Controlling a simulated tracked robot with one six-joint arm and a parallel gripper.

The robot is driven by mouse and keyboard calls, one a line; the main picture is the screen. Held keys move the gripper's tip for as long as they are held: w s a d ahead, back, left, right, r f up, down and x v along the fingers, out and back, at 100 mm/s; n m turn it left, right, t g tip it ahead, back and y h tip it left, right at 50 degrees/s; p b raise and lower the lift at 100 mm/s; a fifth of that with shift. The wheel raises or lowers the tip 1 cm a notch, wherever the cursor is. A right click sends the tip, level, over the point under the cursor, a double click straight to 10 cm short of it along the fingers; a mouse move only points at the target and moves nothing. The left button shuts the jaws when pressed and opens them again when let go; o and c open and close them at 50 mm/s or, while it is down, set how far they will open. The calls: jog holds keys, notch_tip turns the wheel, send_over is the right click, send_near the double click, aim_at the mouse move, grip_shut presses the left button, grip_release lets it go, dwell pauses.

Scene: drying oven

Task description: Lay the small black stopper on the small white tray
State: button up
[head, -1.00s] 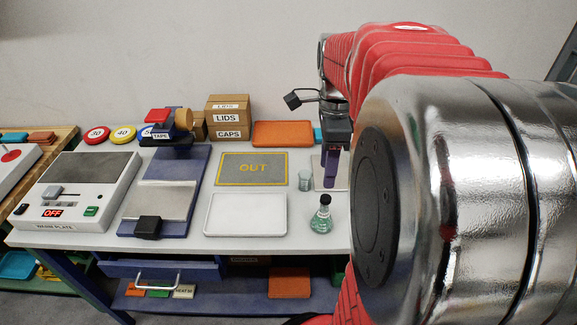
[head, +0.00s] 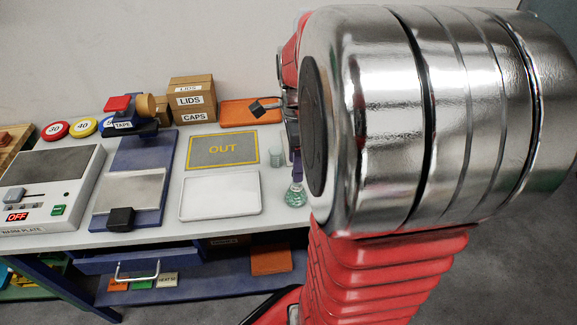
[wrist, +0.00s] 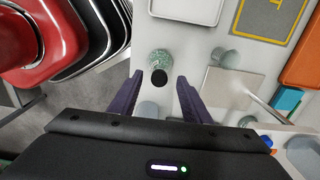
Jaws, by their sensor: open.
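The small black stopper (wrist: 159,76) sits in the mouth of a glass flask (wrist: 160,60) with speckled greenish contents. The flask also shows in the head view (head: 296,197), partly hidden by my arm. My gripper (wrist: 157,98) is open, its two purple fingers on either side of the stopper in the picture, with a gap each side. I cannot tell its exact height above the stopper. The small white tray (head: 221,212) lies empty on the bench, left of the flask; its edge also shows in the wrist view (wrist: 188,18).
A small glass beaker (head: 277,156) stands behind the flask, beside the grey OUT mat (head: 198,151). An orange tray (head: 238,113) lies behind. A blue-based device (head: 157,150) and the warm plate (head: 50,165) stand to the left. A metal plate (wrist: 225,88) lies near the gripper's right finger.

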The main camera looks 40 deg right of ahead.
notch_tip(320, 180, down, 2)
jog(key=shift+f, duration=0.1)
dwell(0.5)
grip_shut()
dwell(0.4)
jog(key=shift+r, duration=0.2)
notch_tip(320, 180, up, 10)
dwell(0.4)
jog(key=shift+f, duration=0.1)
dwell(0.3)
